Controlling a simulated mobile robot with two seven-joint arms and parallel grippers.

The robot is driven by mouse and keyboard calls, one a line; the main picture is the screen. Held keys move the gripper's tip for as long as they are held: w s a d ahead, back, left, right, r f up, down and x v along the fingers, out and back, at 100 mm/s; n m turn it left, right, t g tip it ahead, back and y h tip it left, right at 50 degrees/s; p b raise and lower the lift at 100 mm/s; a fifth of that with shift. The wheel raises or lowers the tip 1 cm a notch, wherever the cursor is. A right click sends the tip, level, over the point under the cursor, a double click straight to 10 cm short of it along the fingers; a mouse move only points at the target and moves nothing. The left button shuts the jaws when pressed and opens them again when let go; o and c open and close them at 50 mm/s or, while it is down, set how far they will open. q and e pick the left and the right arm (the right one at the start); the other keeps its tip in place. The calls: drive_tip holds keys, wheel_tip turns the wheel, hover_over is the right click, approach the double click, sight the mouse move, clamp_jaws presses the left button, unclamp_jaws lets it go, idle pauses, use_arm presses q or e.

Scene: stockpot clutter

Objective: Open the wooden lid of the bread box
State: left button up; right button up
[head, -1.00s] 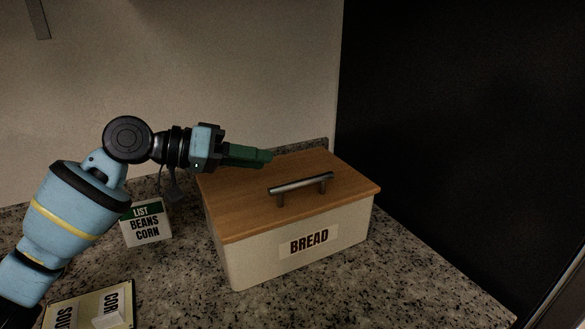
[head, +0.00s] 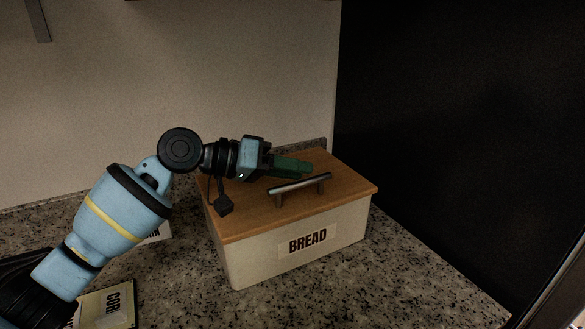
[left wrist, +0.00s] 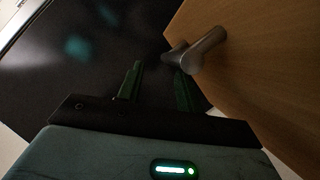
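The bread box (head: 255,258) is cream with a "BREAD" label and stands on the counter. Its wooden lid (head: 340,181) lies flat and closed on top. A grey bar handle (head: 300,184) is fixed on the lid. My left gripper (head: 296,167) is over the lid, just behind the handle in the head view, with green fingers pointing right. In the left wrist view its fingers (left wrist: 158,85) are apart with nothing held between them. The handle (left wrist: 203,52) shows there ahead of the right-hand finger, beside the lid (left wrist: 255,70). I cannot tell whether they touch. My right gripper is not in view.
A "CORN" sign or book (head: 112,306) lies at the front left. A small white list card (head: 158,234) is mostly hidden behind my left arm. A dark panel (head: 450,130) rises at the right. The speckled counter (head: 400,270) is clear in front of the box.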

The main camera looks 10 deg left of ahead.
use_arm(q)
drive_tip(key=shift+d, duration=0.1)
clamp_jaws()
drive_tip(key=shift+f, duration=0.1)
idle(1.2)
drive_tip(key=c, duration=0.8)
unclamp_jaws()
unclamp_jaws()
drive_tip(key=shift+b+v, duration=0.4)
drive_tip(key=shift+v, duration=3.5)
drive_tip(key=shift+w, duration=0.1)
